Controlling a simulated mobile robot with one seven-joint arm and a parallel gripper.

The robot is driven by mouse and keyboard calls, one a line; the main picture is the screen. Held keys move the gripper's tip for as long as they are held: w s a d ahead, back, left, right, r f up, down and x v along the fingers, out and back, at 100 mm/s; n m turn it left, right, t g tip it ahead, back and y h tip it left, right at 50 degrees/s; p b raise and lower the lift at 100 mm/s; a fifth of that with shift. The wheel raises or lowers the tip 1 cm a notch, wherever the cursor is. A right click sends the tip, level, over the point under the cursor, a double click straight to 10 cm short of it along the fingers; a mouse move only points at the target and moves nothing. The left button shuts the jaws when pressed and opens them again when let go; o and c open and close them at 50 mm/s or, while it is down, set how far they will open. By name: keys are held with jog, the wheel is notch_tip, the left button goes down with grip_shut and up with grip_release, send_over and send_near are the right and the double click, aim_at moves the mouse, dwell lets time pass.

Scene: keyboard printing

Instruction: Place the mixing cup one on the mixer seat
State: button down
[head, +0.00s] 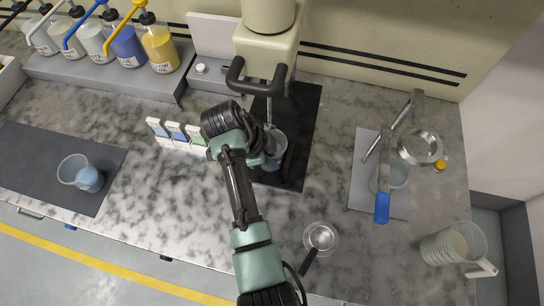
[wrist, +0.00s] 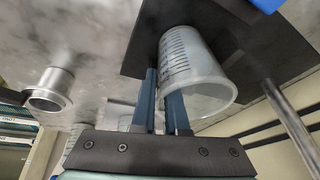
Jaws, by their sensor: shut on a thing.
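The mixing cup one, a clear graduated cup (head: 278,143), is below the mixer head at my gripper, partly hidden by the arm in the head view. In the wrist view the cup (wrist: 195,65) shows its dark scale marks and rim, tilted in the picture. My gripper (wrist: 163,85) is shut on the cup's wall with its two blue fingers. The mixer (head: 268,45) stands at the back, with its thin rod (head: 269,108) hanging beside the cup. The dark mixer seat (head: 302,115) lies under the cup; whether the cup touches it, I cannot tell.
Several pump bottles (head: 125,48) stand at the back left. Small colour-marked boxes (head: 175,132) are just left of my gripper. Another clear cup (head: 72,167) is on the left mat. A grey board (head: 365,185) with tools, a small pan (head: 321,237) and a large jug (head: 445,247) are at right.

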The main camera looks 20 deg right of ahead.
jog(key=shift+f, duration=0.15)
jog(key=c, duration=0.9)
grip_release()
jog(key=shift+p+v, duration=0.55)
jog(key=shift+v, duration=5.65)
